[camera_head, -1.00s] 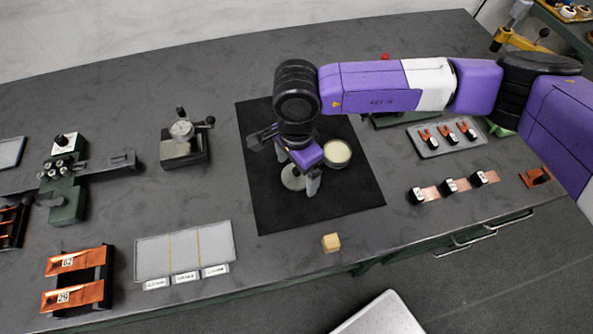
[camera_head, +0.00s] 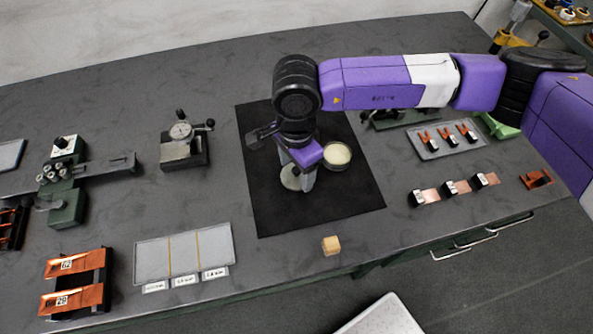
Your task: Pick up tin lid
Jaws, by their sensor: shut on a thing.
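The tin lid (camera_head: 289,178) is a pale round disc over the black mat (camera_head: 268,215). My gripper (camera_head: 297,184) points down at it, with its fingers closed on the lid. Part of the lid is hidden behind the fingers. I cannot tell whether the lid still touches the mat. The open round tin (camera_head: 337,155), with pale cream contents, stands on the mat just right of my gripper.
A small wooden block (camera_head: 331,245) lies near the front edge. A dial gauge stand (camera_head: 183,145) is left of the mat. A tray of copper pieces (camera_head: 444,138) is at right.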

